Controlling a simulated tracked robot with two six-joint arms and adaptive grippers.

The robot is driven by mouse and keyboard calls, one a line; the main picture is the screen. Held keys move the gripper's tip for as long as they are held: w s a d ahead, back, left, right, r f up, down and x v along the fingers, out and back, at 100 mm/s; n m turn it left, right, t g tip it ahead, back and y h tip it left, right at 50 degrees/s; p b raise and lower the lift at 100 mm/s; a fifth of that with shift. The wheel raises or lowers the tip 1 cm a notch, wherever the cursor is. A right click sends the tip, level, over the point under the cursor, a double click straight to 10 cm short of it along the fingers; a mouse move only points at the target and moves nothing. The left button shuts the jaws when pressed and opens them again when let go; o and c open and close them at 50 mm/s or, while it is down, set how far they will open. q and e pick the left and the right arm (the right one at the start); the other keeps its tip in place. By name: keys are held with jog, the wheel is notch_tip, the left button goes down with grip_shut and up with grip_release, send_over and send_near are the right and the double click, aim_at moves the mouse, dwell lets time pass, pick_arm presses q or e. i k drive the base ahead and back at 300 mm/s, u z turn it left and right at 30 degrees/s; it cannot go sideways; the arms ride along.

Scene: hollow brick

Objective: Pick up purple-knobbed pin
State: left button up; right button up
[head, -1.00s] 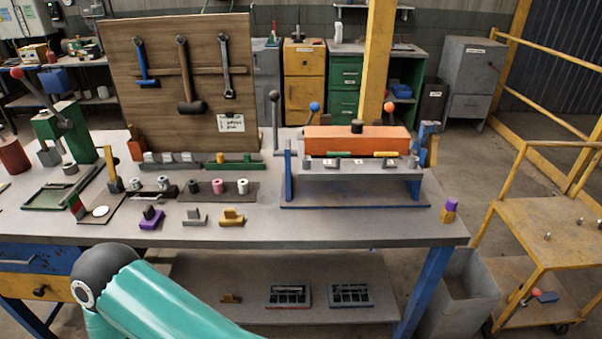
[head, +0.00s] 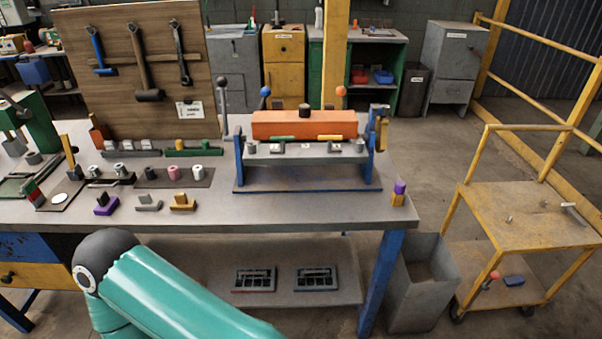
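A small upright piece with a purple top (head: 400,187) on a yellow-orange base (head: 398,200) stands at the front right corner of the workbench. It looks like the purple-knobbed pin, but it is too small to tell how the two parts fit together. A low purple block with a dark upright part (head: 106,205) sits at the bench's front left. Neither gripper is in view. Only a teal arm link of mine shows at the bottom left, in front of the bench.
An orange block (head: 290,125) sits in a blue-framed fixture (head: 310,187) on the workbench (head: 300,212). A grey bin (head: 420,285) stands by the bench's right leg. A yellow cart (head: 530,222) at the right holds small metal parts.

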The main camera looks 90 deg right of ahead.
aim_at(400, 186)
jog(key=k, duration=1.2)
jog(key=u, duration=0.8)
jog(key=i, duration=0.1)
jog(key=z, duration=3)
jog(key=k, duration=0.45)
jog(key=z, duration=0.2)
jog(key=i, duration=1.45)
jog(key=u, duration=0.2)
